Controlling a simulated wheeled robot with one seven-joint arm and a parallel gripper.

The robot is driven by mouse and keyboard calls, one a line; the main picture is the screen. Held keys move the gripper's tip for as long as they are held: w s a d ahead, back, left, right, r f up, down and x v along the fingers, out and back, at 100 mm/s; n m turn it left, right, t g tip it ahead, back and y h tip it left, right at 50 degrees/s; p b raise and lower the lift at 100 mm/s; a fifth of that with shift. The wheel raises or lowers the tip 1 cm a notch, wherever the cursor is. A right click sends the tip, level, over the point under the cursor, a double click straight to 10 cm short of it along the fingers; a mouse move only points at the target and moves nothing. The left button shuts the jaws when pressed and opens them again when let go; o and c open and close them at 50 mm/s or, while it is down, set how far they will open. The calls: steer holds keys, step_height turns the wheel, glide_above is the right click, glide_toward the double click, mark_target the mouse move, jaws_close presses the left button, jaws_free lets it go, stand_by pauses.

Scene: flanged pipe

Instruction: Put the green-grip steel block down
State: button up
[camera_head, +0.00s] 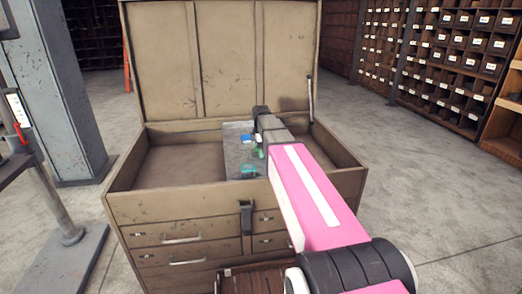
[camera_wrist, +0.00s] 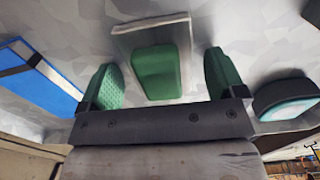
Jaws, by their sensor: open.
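The green-grip steel block (camera_wrist: 155,72) shows in the wrist view as a green grip on a pale steel plate. It appears to rest on a grey surface (camera_head: 236,160) inside the open tool chest. My gripper (camera_wrist: 163,82) is open, with one green fingertip on each side of the grip and a gap showing on both sides. In the head view, my gripper (camera_head: 259,146) is over the grey surface. Small green parts show there, but I cannot tell fingertip from block grip.
A blue item (camera_head: 246,138) and a teal item (camera_head: 249,170) lie close by on the grey surface. The tool chest (camera_head: 150,205) has raised walls around it and an upright lid (camera_head: 160,60) behind. The chest's left compartment is empty.

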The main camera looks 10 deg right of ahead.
step_height(320, 180, up, 12)
steer(key=shift+r, duration=0.15)
stand_by(0.6)
